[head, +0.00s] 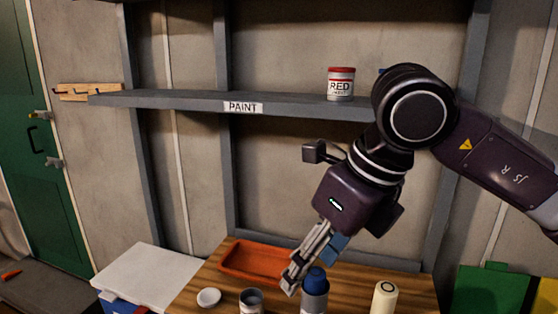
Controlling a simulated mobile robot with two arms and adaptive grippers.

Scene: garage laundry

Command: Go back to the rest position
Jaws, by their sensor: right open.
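My right gripper (301,262) hangs over the wooden table (408,292), its fingers pointing down and to the left. It is open. The fingers are beside a grey bottle with a blue cap (315,280) and overlap it in the picture; I cannot tell whether they touch it. My right arm comes in from the right, in front of the shelf's right end. My left gripper is not in view.
An orange tray (238,264), a white bowl (209,297), a grey cup (251,299) and a cream bottle (384,297) are on the table. A white-lidded box (145,272) stands left, green and yellow bins right.

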